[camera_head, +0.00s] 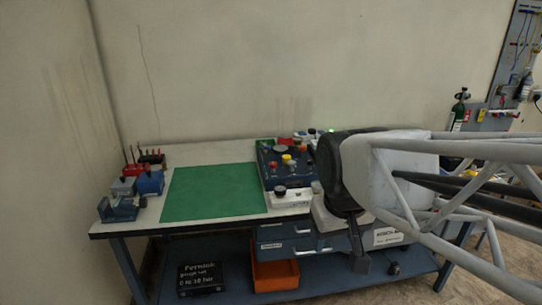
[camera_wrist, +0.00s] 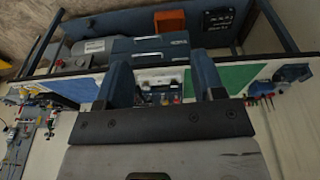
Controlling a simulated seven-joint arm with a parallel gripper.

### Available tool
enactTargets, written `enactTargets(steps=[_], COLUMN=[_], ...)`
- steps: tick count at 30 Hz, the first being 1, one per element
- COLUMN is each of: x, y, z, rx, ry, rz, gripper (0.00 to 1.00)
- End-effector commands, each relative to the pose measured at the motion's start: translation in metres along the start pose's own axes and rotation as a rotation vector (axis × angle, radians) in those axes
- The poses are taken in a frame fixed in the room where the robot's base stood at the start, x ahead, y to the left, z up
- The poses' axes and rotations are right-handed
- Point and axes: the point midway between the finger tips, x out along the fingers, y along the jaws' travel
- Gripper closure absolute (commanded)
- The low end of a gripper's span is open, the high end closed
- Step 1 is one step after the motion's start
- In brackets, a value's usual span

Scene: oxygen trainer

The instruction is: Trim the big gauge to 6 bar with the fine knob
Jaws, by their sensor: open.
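A dark blue trainer panel (camera_head: 268,172) with red, yellow and grey knobs or fittings stands on the bench, right of the green mat. A white block (camera_head: 293,199) with a dark round top part stands in front of it. I cannot tell which part is the fine knob, and no big gauge face or reading can be made out. My gripper (camera_wrist: 161,78) is open and empty in the wrist view, with the white block and panel showing small beyond its fingers. In the head view my wrist hides the panel's right side.
The green mat (camera_head: 212,192) is bare. A blue vise (camera_head: 118,209), small boxes and a tool rack (camera_head: 152,161) stand at the left. Drawers (camera_head: 285,247), an orange bin (camera_head: 275,275) and a black case (camera_head: 200,278) are below.

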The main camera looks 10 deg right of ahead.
Motion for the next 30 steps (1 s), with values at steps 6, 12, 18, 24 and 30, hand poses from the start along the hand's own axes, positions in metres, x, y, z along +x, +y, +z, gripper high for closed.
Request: enactTargets(steps=[6,12,18,24,30], x=[-0.009,-0.015,-0.016,-0.014,-0.008], y=[0.005,0.011,0.015,0.020,0.025], z=[-0.050,-0.094,-0.139,-0.184,-0.229], rx=[-0.057,-0.110,-0.162,-0.214,-0.265], ry=[-0.037,-0.069,-0.102,-0.136,-0.171], rz=[0.012,0.023,0.032,0.040,0.046], gripper=[0.37,0.37,0.37,0.37,0.37])
